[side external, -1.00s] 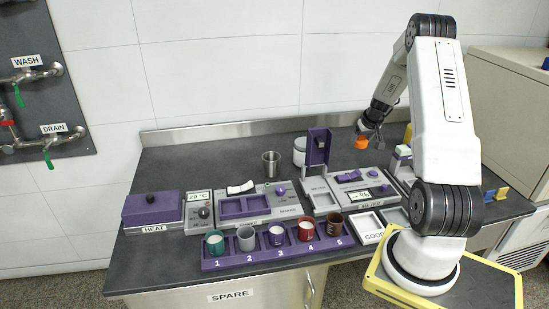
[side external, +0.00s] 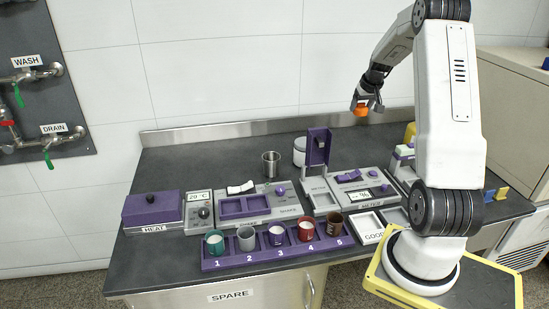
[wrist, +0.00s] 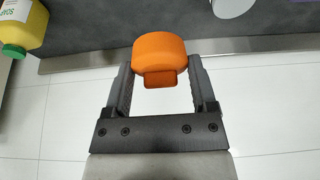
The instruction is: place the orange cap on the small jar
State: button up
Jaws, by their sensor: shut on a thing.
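The orange cap (side external: 361,111) is held up in the air above the back of the bench. My gripper (side external: 367,100) is shut on it. In the wrist view the cap (wrist: 160,59) sits between the two fingers of my gripper (wrist: 160,82), its wide round part beyond the tips and a smaller block between them. A pale round jar (side external: 299,151) stands at the back of the bench, left of and below the cap, partly hidden by an upright purple panel. I cannot tell for certain that it is the small jar. The cap is clear of it.
A metal beaker (side external: 271,163) stands left of the jar. The upright purple panel (side external: 318,146) rises in front. A purple rack (side external: 225,262) holds several cups at the front. A yellow soap bottle (wrist: 22,28) shows in the wrist view. The bench back centre-left is clear.

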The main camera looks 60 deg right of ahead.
jog(key=w+a+m+g+h, duration=0.1)
jog(key=w+a+m, duration=0.1)
jog(key=w, duration=0.7)
jog(key=w+a+m, duration=0.1)
jog(key=w+m, duration=0.2)
jog(key=w, duration=0.6)
jog(key=shift+a+f, duration=0.15)
jog(key=shift+f, duration=5.5)
jog(key=shift+f, duration=0.1)
jog(key=shift+f, duration=1.75)
jog(key=shift+f, duration=0.15)
jog(key=o, duration=1.1)
jog(key=shift+r, duration=0.2)
jog(key=shift+w+v, duration=0.2)
jog(key=shift+v, duration=5.75)
